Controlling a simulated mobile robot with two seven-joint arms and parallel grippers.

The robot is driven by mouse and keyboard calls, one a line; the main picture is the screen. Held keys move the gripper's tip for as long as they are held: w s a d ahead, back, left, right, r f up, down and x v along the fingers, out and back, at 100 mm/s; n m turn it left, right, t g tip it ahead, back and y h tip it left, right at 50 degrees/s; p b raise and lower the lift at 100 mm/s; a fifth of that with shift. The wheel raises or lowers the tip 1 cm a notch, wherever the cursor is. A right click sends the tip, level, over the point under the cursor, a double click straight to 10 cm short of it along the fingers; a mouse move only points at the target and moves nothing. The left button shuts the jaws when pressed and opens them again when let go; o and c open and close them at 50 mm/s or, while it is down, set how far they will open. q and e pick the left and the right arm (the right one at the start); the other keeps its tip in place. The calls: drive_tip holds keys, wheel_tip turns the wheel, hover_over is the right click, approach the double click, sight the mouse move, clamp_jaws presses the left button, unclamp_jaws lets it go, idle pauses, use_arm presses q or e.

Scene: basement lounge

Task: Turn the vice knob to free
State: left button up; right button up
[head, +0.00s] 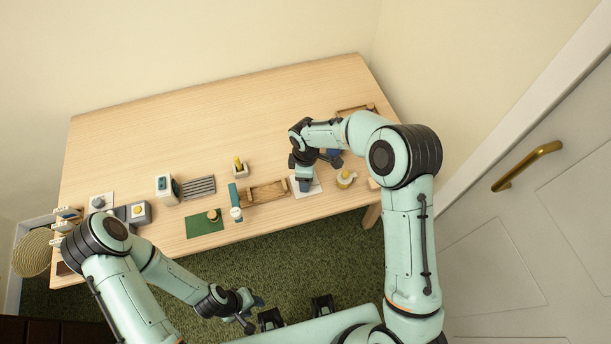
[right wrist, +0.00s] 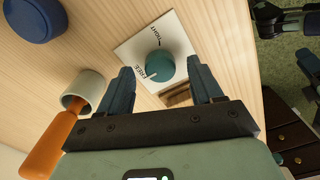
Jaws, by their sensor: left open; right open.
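The vice knob (right wrist: 160,66) is a round teal knob on a white plate (right wrist: 183,37) lettered FREE and TIGHT. A short pale mark shows at the knob's lower-left edge, on the FREE side. My right gripper (right wrist: 162,82) is open, with one finger to each side of the knob in the picture; I see no clear contact. In the head view my right gripper (head: 304,175) is over the plate (head: 315,189) and mostly hides the knob. My left gripper (head: 246,309) is open and empty, off the table's front edge.
A pale cup (right wrist: 88,83) with an orange-handled tool and a blue round object (right wrist: 34,18) lie near my right gripper. A wooden tray (head: 284,187), a green mat (head: 198,228) and a grey rack (head: 199,187) stand left. The table's back is clear. A door handle (head: 525,165) is right.

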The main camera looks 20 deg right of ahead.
wheel_tip(320, 180, up, 13)
drive_tip(key=shift+f+p, duration=0.2)
drive_tip(key=shift+p, duration=0.1)
drive_tip(key=shift+s, duration=0.1)
idle(0.4)
